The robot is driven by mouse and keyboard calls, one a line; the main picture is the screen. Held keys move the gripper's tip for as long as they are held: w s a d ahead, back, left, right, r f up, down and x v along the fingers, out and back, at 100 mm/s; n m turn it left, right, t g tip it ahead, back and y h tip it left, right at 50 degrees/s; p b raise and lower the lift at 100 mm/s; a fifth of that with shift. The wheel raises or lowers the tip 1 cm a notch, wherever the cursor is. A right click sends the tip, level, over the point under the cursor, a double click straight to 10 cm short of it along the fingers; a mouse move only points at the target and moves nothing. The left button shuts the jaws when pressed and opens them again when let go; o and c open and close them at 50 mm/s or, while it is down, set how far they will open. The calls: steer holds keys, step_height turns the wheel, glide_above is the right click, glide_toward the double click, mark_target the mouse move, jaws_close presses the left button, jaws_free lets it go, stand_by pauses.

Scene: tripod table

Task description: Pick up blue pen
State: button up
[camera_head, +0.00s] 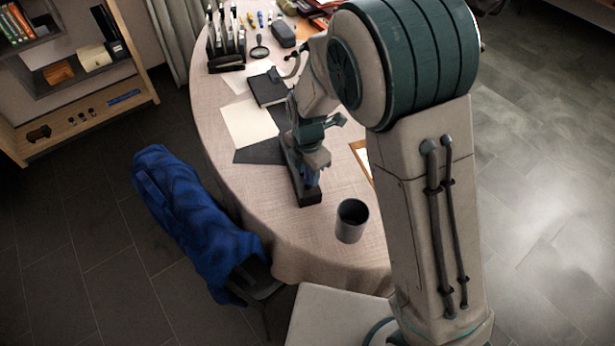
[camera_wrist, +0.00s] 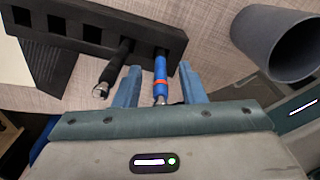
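The blue pen (camera_wrist: 160,72) has a red-orange band and a metal tip. In the wrist view it stands in an end slot of a black pen holder (camera_wrist: 90,36), which also shows in the head view (camera_head: 303,188). My gripper (camera_wrist: 159,69) is open, with one blue finger on each side of the pen. A gap shows between the pen and each finger, so it does not look gripped. In the head view my gripper (camera_head: 312,176) is low over the holder, and the pen cannot be clearly made out there.
A black pen (camera_wrist: 116,66) stands in the slot left of the blue one, close to the left finger. A dark grey cup (camera_head: 351,221) stands right of the holder. Papers (camera_head: 249,123) and a black notebook (camera_head: 268,90) lie farther back on the table.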

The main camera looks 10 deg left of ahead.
steer(key=shift+f, duration=0.65)
jaws_close()
steer(key=shift+r, duration=0.1)
